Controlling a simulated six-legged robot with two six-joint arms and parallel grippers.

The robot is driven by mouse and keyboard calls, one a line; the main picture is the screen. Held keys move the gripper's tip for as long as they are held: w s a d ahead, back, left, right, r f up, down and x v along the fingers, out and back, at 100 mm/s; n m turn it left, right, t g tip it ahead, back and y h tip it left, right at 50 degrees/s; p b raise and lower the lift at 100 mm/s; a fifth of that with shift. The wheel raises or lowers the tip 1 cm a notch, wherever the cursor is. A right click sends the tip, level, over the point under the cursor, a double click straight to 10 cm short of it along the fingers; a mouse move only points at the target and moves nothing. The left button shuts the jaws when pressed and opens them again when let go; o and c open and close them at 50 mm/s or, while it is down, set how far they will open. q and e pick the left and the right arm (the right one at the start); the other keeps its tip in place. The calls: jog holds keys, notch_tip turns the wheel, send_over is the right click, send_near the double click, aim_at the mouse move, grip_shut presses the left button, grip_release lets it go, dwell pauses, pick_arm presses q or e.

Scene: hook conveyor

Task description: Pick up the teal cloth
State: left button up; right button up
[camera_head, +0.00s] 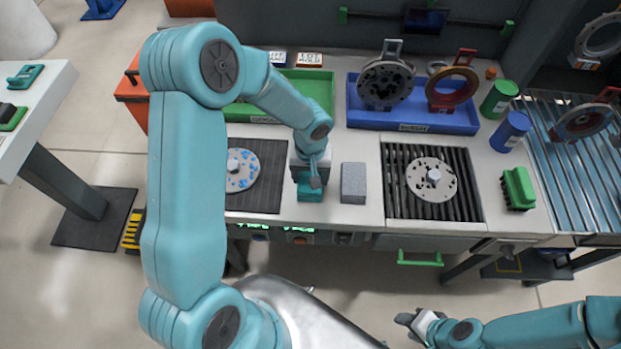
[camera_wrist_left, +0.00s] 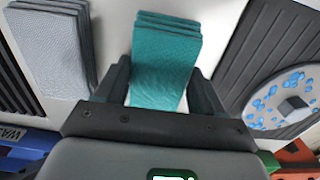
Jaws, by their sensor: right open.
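The teal cloth (camera_head: 309,193) lies folded on the white bench, partly hidden under my left gripper (camera_head: 314,180). In the left wrist view the cloth (camera_wrist_left: 166,45) is a stack of ribbed teal layers. My left gripper (camera_wrist_left: 163,80) is open there, with one finger at each side of the cloth's near part; I cannot tell whether they touch it. My right gripper (camera_head: 416,322) is open and empty at the bottom of the head view, in front of the bench and far from the cloth.
A grey folded stack (camera_head: 353,183) lies just right of the cloth. A blue-spotted disc (camera_head: 240,171) on a dark ribbed mat is to the left. A second disc (camera_head: 445,180) sits on a slotted grate. A green tray (camera_head: 315,90) and blue tray (camera_head: 420,120) stand behind.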

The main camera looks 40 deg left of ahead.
pick_arm(q)
jog(key=shift+r, duration=0.1)
jog(key=shift+r, duration=0.1)
jog(key=shift+r, duration=0.25)
notch_tip(320, 180, up, 19)
jog(key=shift+r, duration=0.15)
